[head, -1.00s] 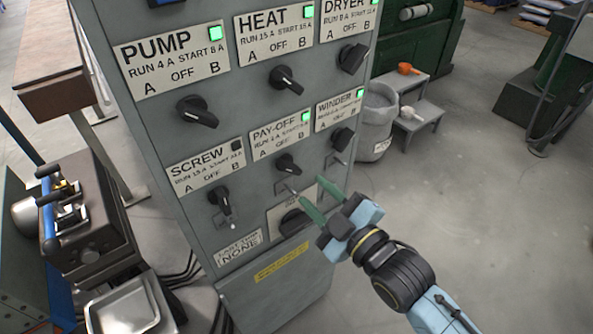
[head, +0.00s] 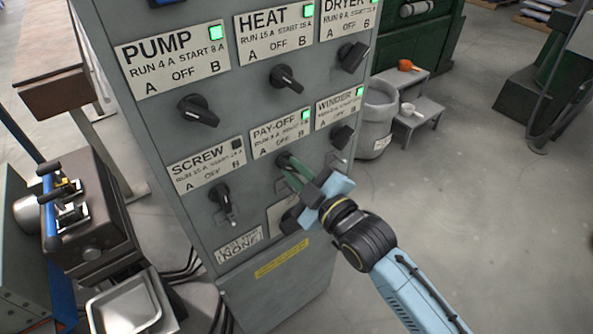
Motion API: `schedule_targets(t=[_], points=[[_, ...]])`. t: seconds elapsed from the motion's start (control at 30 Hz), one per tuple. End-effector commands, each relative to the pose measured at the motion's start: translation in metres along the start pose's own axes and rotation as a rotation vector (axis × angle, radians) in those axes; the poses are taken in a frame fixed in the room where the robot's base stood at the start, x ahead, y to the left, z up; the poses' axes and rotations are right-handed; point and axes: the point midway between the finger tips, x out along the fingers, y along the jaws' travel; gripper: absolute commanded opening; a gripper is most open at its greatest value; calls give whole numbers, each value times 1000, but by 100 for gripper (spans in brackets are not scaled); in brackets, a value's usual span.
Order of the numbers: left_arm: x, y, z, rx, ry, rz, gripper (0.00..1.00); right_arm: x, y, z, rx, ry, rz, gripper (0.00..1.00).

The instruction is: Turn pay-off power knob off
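The pay-off knob (head: 283,159) is a black rotary knob under the PAY-OFF label (head: 281,134), on the grey control cabinet. The label's indicator is lit green. My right gripper (head: 288,170) has its green fingertips at this knob and covers most of it, so the knob's pointer direction is hidden. The fingers overlap in this view, and I cannot tell whether they are closed on the knob or still apart around it. My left gripper is not in view.
The winder knob (head: 342,134) is close on the right and the screw knob (head: 220,195) on the lower left. A larger black knob (head: 290,220) lies below, partly behind my gripper. A grey bin (head: 378,115) and step stool (head: 418,112) stand right of the cabinet.

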Motion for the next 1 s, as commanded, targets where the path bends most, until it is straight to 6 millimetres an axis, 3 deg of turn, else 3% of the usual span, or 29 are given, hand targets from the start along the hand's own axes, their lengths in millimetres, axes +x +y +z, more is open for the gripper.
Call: schedule_targets(t=[0.47,1.0], points=[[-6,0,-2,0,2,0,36,0,0,0,60,-2,-2,0],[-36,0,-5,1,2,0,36,0,2,0,473,-4,-1,0]])
